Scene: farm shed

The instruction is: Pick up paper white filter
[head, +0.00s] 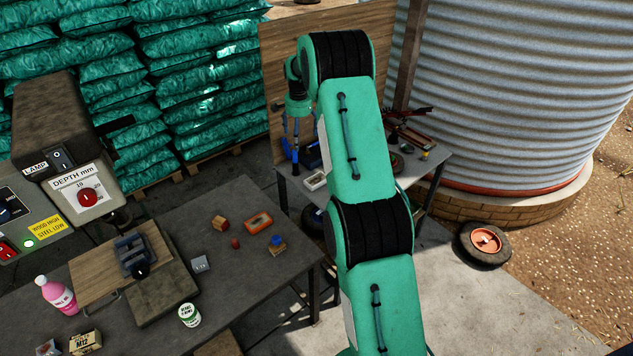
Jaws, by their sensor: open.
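A small pale, off-white rectangular item (315,181) lies near the front left edge of the far bench (350,203); it may be the paper white filter, but it is too small to be sure. My gripper (291,140) hangs downward over the left end of that bench, above and left of the pale item and apart from it. It is open, with nothing seen held. Its fingertips blend with blue things behind or below them. My green arm hides much of the middle of the bench.
A near workbench (235,293) holds a drill press (75,165), a vise (135,257), a pink bottle (57,296), a white tub (190,315), and several small blocks. Red-handled tools (410,130) lie at the far bench's right. A wooden back panel (275,75) stands behind my gripper. A wheel (485,243) lies on the floor.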

